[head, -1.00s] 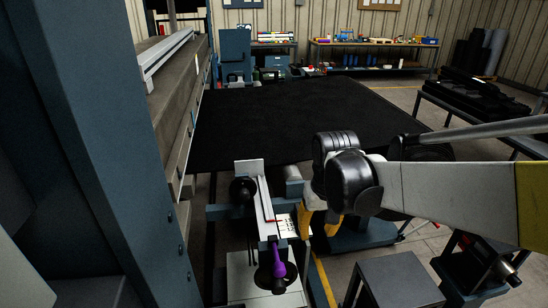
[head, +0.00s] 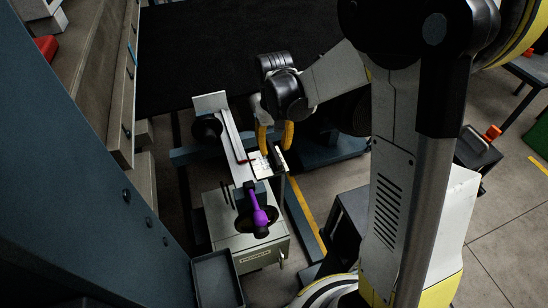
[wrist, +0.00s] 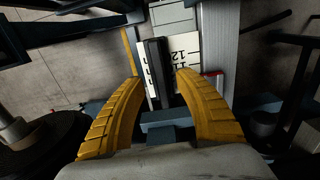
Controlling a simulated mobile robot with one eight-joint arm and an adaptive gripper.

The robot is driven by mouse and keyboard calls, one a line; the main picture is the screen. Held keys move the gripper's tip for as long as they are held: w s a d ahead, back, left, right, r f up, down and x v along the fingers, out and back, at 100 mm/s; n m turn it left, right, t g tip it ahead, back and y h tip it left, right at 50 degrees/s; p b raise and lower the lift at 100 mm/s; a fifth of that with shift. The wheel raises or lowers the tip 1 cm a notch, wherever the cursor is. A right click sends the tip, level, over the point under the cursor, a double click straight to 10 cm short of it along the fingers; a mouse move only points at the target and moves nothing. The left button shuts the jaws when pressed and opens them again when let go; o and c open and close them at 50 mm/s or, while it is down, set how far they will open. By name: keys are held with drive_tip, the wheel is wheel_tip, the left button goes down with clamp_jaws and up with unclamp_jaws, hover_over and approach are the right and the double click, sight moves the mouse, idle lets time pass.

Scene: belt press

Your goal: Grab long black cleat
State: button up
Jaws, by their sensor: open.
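The long black cleat (wrist: 155,70) is a dark bar lying lengthwise along a white plate with ruled markings (wrist: 185,48) in the wrist view. In the head view the cleat (head: 278,157) shows as a small dark bar just under the fingers. My gripper (wrist: 160,80) is open, with its two yellow fingers apart, one on each side of the cleat's line. It also shows in the head view (head: 276,138), pointing down over the plate. Whether the fingertips are level with the cleat or above it, I cannot tell.
A light metal rail (head: 233,135) runs left of the plate. A purple-handled tool (head: 258,212) stands on a grey box (head: 255,245) nearer me. An empty dark tray (head: 217,280) is at the lower front. The black belt (head: 215,55) spreads behind.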

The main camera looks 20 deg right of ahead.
sight(274, 151)
wheel_tip(274, 151, down, 3)
drive_tip(key=shift+f+b, duration=0.15)
drive_tip(key=shift+b, duration=0.2)
clamp_jaws()
wheel_tip(274, 151, up, 5)
drive_tip(key=shift+s+d+f+p, duration=0.1)
drive_tip(key=shift+p, duration=0.85)
drive_tip(key=s+d+r+p, duration=0.2)
drive_tip(key=s+d+r, duration=0.4)
drive_tip(key=d, duration=0.3)
drive_tip(key=shift+d+r, duration=0.2)
drive_tip(key=shift+d, duration=0.1)
